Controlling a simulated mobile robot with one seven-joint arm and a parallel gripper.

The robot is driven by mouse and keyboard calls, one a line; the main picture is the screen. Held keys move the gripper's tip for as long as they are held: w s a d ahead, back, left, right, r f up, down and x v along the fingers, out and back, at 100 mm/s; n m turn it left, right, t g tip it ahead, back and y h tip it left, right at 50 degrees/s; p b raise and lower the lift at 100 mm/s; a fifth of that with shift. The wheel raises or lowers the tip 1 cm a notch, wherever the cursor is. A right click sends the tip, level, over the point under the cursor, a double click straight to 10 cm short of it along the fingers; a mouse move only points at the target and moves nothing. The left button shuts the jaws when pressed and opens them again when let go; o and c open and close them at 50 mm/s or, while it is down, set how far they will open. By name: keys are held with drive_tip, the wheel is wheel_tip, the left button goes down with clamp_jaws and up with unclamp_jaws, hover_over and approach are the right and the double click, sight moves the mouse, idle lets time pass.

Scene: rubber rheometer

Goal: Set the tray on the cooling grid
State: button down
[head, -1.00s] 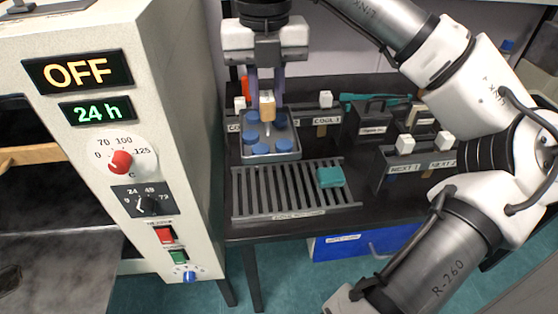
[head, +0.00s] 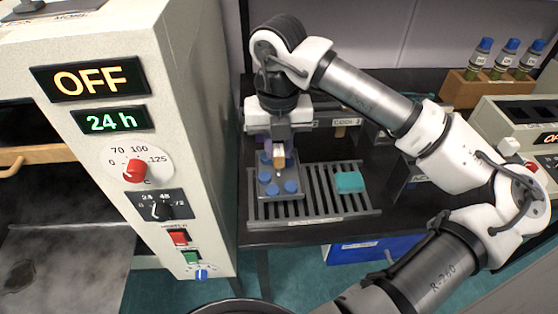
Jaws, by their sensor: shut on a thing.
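The tray (head: 283,193) is a small grey metal tray with several blue round pieces and an upright handle with a wooden block (head: 279,160). My gripper (head: 279,150) points down and is shut on the tray's handle. The cooling grid (head: 318,193) is a dark slatted rack on the black bench. The tray is over the left part of the grid; I cannot tell whether it touches the slats. A teal block (head: 349,182) lies on the grid to the right of the tray.
A cream oven (head: 190,120) with an OFF display stands close on the left. A wooden rack (head: 474,90) of blue-capped bottles is at the back right. Labelled bins stand behind the grid, partly hidden by my arm.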

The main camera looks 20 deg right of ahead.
sight(278, 165)
wheel_tip(278, 165, down, 6)
drive_tip(key=shift+r+p, duration=0.25)
drive_tip(key=shift+p, duration=0.05)
drive_tip(key=shift+f+b, duration=0.25)
drive_tip(key=shift+b, duration=0.1)
drive_tip(key=c, duration=1.3)
unclamp_jaws()
drive_tip(key=shift+r, duration=0.1)
drive_tip(key=shift+o, duration=0.2)
drive_tip(key=shift+r, duration=0.15)
wheel_tip(278, 165, up, 12)
drive_tip(key=shift+r+b, duration=0.1)
drive_tip(key=shift+b, duration=0.25)
